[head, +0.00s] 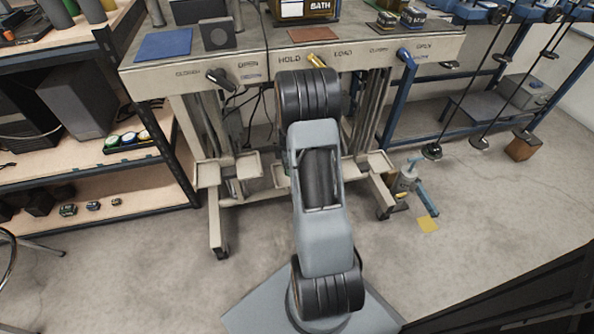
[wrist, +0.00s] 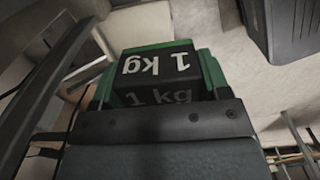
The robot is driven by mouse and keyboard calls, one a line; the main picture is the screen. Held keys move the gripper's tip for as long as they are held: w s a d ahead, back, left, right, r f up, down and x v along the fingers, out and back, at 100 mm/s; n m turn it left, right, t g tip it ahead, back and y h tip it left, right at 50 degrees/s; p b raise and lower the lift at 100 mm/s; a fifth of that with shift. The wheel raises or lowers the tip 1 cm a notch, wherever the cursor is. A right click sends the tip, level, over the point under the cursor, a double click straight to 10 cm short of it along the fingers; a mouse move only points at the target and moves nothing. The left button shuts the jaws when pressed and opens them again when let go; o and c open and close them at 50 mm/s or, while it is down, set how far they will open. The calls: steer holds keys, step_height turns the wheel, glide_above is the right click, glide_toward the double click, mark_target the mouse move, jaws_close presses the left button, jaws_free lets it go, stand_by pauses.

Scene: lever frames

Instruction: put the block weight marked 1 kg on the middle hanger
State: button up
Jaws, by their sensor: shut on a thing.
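The block weight marked 1 kg (wrist: 158,64) shows in the wrist view, dark with white lettering and a green edge. My gripper (wrist: 160,78) is shut on it, with green finger parts at its sides. In the head view my arm hides the gripper and the block. Three hangers hang as thin dark rods with round plates at the right of the head view. The middle hanger (head: 479,143) is between the left one (head: 432,152) and the right one (head: 523,134). The gripper is well to the left of them.
A bench (head: 262,62) with marked levers stands in front of my arm. A brown block (head: 520,149) is by the right hanger. A grey box (head: 528,92) is behind the hangers. Shelves (head: 120,155) stand at left. A yellow patch (head: 428,224) lies on open floor.

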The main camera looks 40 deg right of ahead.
steer(key=shift+w+d+f+b, duration=0.15)
steer(key=shift+w+f+b, duration=0.15)
steer(key=shift+w+f, duration=0.5)
steer(key=shift+w+d+f+b, duration=0.15)
steer(key=shift+w+f+b, duration=0.1)
steer(key=shift+w+f, duration=0.55)
steer(key=shift+w+f, duration=0.2)
steer(key=shift+f, duration=0.4)
steer(key=shift+f+b, duration=0.7)
steer(key=shift+f, duration=0.7)
steer(key=shift+f, duration=0.15)
steer(key=o, duration=1.3)
steer(key=shift+f, duration=0.1)
steer(key=shift+o, duration=0.2)
step_height(320, 180, up, 8)
steer(key=p, duration=0.3)
